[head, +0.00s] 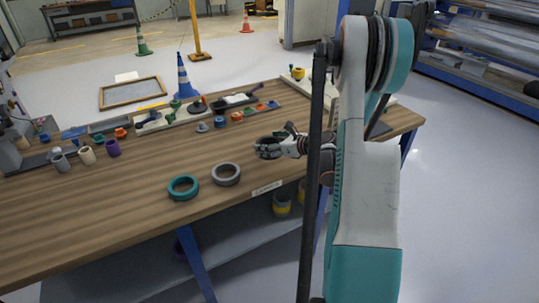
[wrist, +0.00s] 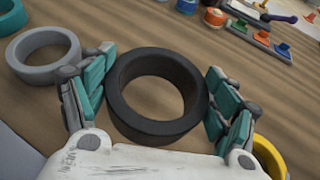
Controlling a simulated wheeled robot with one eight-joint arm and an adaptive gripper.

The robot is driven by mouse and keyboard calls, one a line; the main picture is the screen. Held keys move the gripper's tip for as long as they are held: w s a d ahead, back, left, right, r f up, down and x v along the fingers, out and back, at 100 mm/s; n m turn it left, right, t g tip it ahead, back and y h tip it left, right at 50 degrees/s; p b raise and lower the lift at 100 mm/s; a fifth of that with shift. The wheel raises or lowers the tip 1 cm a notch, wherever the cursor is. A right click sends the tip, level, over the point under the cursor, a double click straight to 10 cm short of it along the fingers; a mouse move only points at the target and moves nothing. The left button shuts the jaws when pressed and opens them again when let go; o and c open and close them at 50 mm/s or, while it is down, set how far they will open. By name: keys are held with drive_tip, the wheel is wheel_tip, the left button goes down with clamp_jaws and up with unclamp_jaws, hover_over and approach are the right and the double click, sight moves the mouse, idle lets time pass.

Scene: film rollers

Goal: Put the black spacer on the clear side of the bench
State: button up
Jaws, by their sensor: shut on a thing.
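The black spacer (wrist: 196,97), a thick dark ring, lies between the two teal-padded fingers of my gripper (wrist: 158,100) in the wrist view. The fingers press it from left and right, and my gripper is shut on it. In the head view the black spacer (head: 267,148) shows at the tip of my gripper (head: 278,146), over the wooden bench (head: 130,190) near its front edge. I cannot tell whether it touches the bench top. A grey ring (head: 226,174) and a teal ring (head: 184,188) lie to its left, apart from it.
Several small cups and parts stand along the back of the bench, with a purple cylinder (head: 113,148) at the left. A yellow item (wrist: 268,158) shows beside the right finger. The front left bench top is bare. A blue cone (head: 183,78) stands behind.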

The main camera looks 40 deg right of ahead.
drive_tip(key=shift+f+b, duration=0.65)
drive_tip(key=shift+f, duration=1.3)
drive_tip(key=shift+f, duration=0.15)
drive_tip(key=o, duration=1.2)
drive_tip(key=shift+r, duration=0.2)
drive_tip(key=p+v, duration=0.4)
drive_tip(key=v, duration=0.8)
